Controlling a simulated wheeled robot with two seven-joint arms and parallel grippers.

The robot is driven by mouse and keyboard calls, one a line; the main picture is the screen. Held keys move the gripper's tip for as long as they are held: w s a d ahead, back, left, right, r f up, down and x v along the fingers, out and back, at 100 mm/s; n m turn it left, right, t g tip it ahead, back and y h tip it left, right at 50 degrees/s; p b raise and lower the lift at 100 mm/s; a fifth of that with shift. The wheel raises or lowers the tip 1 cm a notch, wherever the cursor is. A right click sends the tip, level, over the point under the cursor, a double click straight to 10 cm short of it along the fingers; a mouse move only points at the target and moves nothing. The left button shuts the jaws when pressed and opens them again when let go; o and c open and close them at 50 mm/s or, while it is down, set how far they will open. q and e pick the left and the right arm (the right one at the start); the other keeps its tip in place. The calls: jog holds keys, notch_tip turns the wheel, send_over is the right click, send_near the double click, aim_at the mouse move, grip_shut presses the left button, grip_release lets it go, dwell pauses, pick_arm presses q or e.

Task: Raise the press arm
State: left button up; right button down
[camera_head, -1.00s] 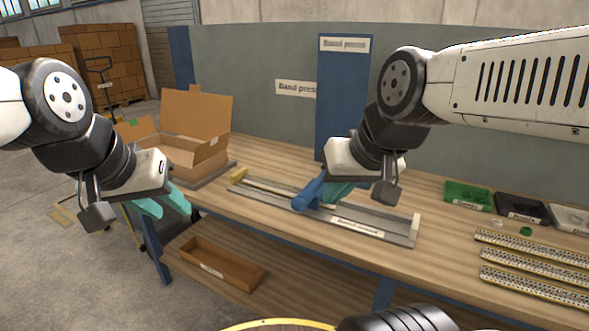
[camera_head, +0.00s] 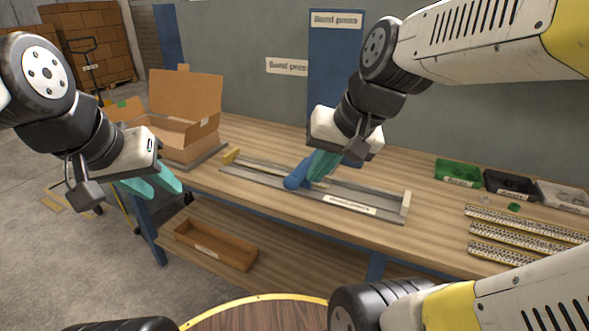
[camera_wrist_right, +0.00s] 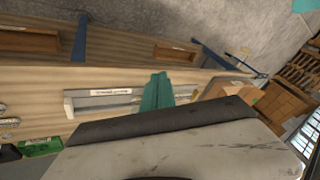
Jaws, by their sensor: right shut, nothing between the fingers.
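The band press is a long grey metal channel (camera_head: 384,207) lying on the wooden workbench. Its blue press arm (camera_head: 295,181) shows at the middle of the channel, with its rounded end low at the near edge. My right gripper (camera_head: 318,168) is shut and empty, its teal fingers right beside the blue arm and overlapping it in the head view; I cannot tell if they touch. In the right wrist view the teal fingers (camera_wrist_right: 157,91) are together over the channel (camera_wrist_right: 108,97), and the blue arm is not discernible. My left gripper (camera_head: 152,186) is open and empty, off the bench's left front edge.
An open cardboard box (camera_head: 185,130) stands at the bench's left end. Green (camera_head: 458,172), black (camera_head: 515,184) and white (camera_head: 562,196) trays and several dotted strips (camera_head: 525,226) lie at the right. A brown wooden bin (camera_head: 215,245) sits on the lower shelf.

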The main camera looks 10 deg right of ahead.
jog(key=w+d+f+m+y, duration=0.3)
jog(key=w+f+m, duration=0.4)
jog(key=w+m, duration=0.2)
jog(key=w+d+f+m+y, duration=0.3)
jog(key=w+f+m, duration=0.5)
jog(key=w+m, duration=0.15)
jog(key=m+t, duration=0.2)
jog(key=m, duration=0.3)
send_near(305, 201)
jog(key=r, duration=0.1)
jog(key=d+r, duration=0.1)
jog(key=shift+r, duration=0.4)
jog(key=shift+a+y, duration=0.15)
jog(key=shift+y, duration=0.15)
jog(key=x, duration=1)
jog(key=shift+w+a, duration=0.1)
notch_tip(305, 201, up, 3)
jog(key=shift+f, duration=0.1)
jog(key=shift+w+a+r, duration=0.15)
jog(key=shift+r, duration=0.4)
